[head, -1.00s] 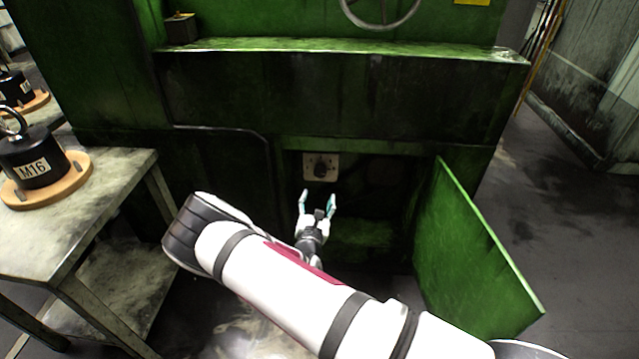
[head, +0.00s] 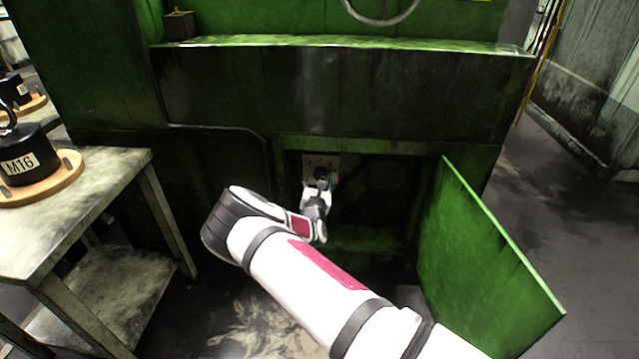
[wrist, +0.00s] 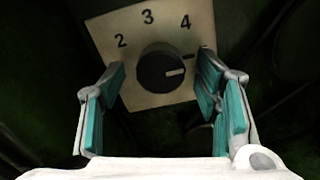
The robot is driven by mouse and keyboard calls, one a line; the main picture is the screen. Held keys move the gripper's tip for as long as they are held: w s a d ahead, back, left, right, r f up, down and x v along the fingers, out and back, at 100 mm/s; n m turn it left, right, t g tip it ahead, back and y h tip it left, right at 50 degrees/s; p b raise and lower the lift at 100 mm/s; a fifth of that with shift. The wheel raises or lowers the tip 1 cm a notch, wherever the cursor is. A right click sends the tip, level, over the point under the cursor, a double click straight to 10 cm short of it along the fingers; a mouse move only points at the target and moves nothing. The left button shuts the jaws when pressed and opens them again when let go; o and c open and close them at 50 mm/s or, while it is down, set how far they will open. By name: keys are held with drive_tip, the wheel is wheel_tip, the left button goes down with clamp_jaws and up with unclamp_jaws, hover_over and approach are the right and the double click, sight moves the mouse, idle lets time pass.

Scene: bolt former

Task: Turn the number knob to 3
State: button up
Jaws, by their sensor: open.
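The number knob (wrist: 162,70) is a round black dial with a pale pointer line. It sits on a beige plate (wrist: 125,38) marked 2, 3 and 4 in the wrist view. The pointer aims right, below the 4, close to a dark tick on the plate. In the head view the plate (head: 312,162) is inside the open compartment and the knob (head: 321,172) is partly hidden by my gripper (head: 319,184). In the wrist view my gripper (wrist: 160,90) is open, with teal pads on either side of the knob and visible gaps between.
The compartment's green door (head: 485,245) stands open on the right. A metal table (head: 85,215) with a black M16 weight (head: 25,158) is at the left. A green ledge (head: 340,42) runs above the compartment. The floor on the right is clear.

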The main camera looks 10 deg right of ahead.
drive_tip(key=shift+w+d, duration=0.1)
drive_tip(key=shift+w, duration=0.15)
drive_tip(key=c, duration=1.1)
drive_tip(key=shift+c, duration=0.2)
